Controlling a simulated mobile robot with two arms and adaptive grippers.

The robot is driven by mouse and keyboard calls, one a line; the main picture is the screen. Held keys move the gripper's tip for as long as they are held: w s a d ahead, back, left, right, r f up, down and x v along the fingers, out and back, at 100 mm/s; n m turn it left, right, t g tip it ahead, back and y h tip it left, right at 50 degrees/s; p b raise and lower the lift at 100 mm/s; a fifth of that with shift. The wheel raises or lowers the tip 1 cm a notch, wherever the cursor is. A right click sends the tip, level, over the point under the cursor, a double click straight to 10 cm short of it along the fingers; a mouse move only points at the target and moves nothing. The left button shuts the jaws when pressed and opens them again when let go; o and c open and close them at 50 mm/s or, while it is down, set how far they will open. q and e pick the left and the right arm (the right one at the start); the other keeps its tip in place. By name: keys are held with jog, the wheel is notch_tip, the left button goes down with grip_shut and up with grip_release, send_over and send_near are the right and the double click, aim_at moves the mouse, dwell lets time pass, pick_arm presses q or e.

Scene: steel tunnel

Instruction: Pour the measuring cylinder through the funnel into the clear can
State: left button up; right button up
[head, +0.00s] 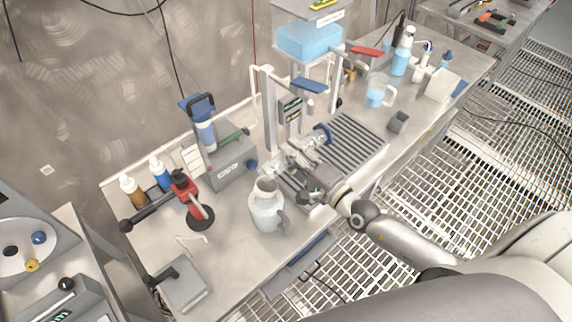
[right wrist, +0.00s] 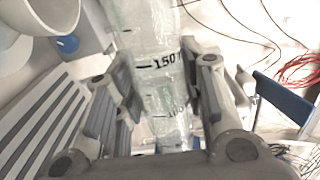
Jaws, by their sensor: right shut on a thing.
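A whitish see-through can (head: 266,213) with a side handle stands on the bench in the head view. A pale funnel (head: 265,188) sits at its mouth. My right gripper (head: 291,157) is beside and behind the can, to its upper right in the picture. It is shut on the clear measuring cylinder, hard to make out in the head view. In the right wrist view the cylinder (right wrist: 152,42) shows between the fingers (right wrist: 163,88), with a 150 mark. I cannot tell its liquid level. A white round rim, perhaps the funnel (right wrist: 45,25), is at upper left. My left gripper is out of view.
A slotted grey drain plate (head: 352,142) lies right of my gripper. A red stand (head: 190,198), bottles (head: 160,172) and a grey box (head: 228,158) stand left of the can. A blue-filled tank (head: 310,40) is behind. The bench's front edge is close to the can.

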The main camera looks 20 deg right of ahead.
dwell(0.3)
jog(key=f+m+b, duration=0.1)
jog(key=m+b, duration=0.1)
jog(key=m, duration=0.1)
jog(key=shift+f, duration=0.2)
jog(key=shift+f+m+b, duration=0.2)
jog(key=shift+m+b, duration=0.25)
jog(key=shift+m, duration=0.75)
jog(key=m, duration=0.1)
jog(key=a+r+m+p, duration=0.1)
jog(key=m, duration=0.1)
jog(key=shift+s+a+r, duration=0.1)
jog(key=shift+s+r, duration=0.05)
jog(key=shift+s, duration=0.05)
jog(key=shift+s+a+r+m+p, duration=0.15)
jog(key=shift+a+m, duration=0.1)
jog(key=shift+m, duration=0.5)
jog(key=shift+s+a+r+m+p, duration=0.15)
jog(key=shift+a+m, duration=0.1)
jog(key=shift+m, duration=0.5)
jog(key=shift+w+f, duration=0.1)
